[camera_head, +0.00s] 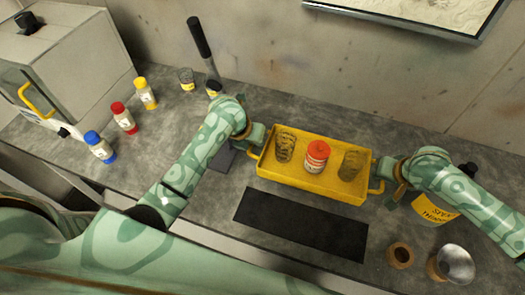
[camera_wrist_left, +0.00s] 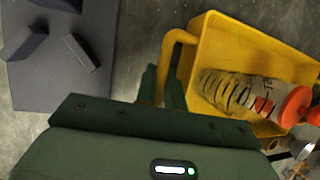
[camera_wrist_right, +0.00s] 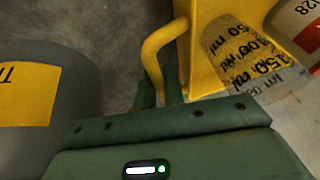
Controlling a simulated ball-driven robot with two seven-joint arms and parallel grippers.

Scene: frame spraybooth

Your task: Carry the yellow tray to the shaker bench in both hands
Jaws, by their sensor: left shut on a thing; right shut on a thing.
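The yellow tray (camera_head: 310,188) is over the grey worktop in the head view, with a looped handle at each end. It holds two clear marked beakers, one at the left (camera_head: 285,147) and one at the right (camera_head: 351,164), with a red-capped bottle (camera_head: 317,156) between them. My left gripper (camera_head: 259,146) is shut on the left handle (camera_wrist_left: 172,58). My right gripper (camera_head: 383,180) is shut on the right handle (camera_wrist_right: 153,57). I cannot tell whether the tray touches the worktop. No shaker bench can be made out for sure.
A black mat (camera_head: 301,224) lies in front of the tray. A yellow-labelled container (camera_head: 435,209) stands close to my right gripper. Blue-, red- and yellow-capped bottles (camera_head: 124,118) stand at the left beside a grey cabinet (camera_head: 75,65). A brown jar (camera_head: 400,255) and a metal cup (camera_head: 455,264) stand front right.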

